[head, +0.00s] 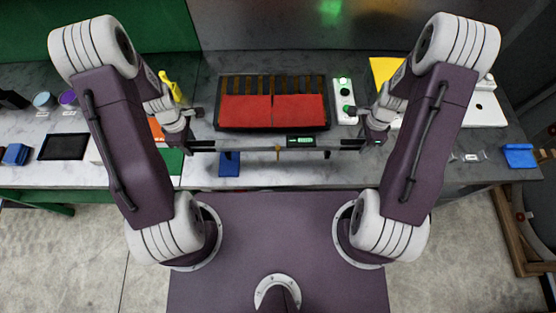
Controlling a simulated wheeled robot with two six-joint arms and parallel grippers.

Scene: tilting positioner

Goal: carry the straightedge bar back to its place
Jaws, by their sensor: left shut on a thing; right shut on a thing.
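The straightedge bar (255,148) is a long, thin dark bar with a small box bearing a green display (300,141) right of its middle. It runs nearly level across the head view, in front of the red-topped block. My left gripper (191,146) is shut on its left end. My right gripper (366,144) is shut on its right end. A small tan piece (278,152) shows at the bar's middle. The arms hide parts of the bench at both sides. I cannot tell how high the bar is above the bench.
A dark tray (271,129) with red pads and brown slats lies behind the bar. A white control box with green buttons (345,100) stands right of it. A blue block (229,165) sits in front. A yellow item (383,68) and a white plate (486,110) are at right. Bare bench shows front right.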

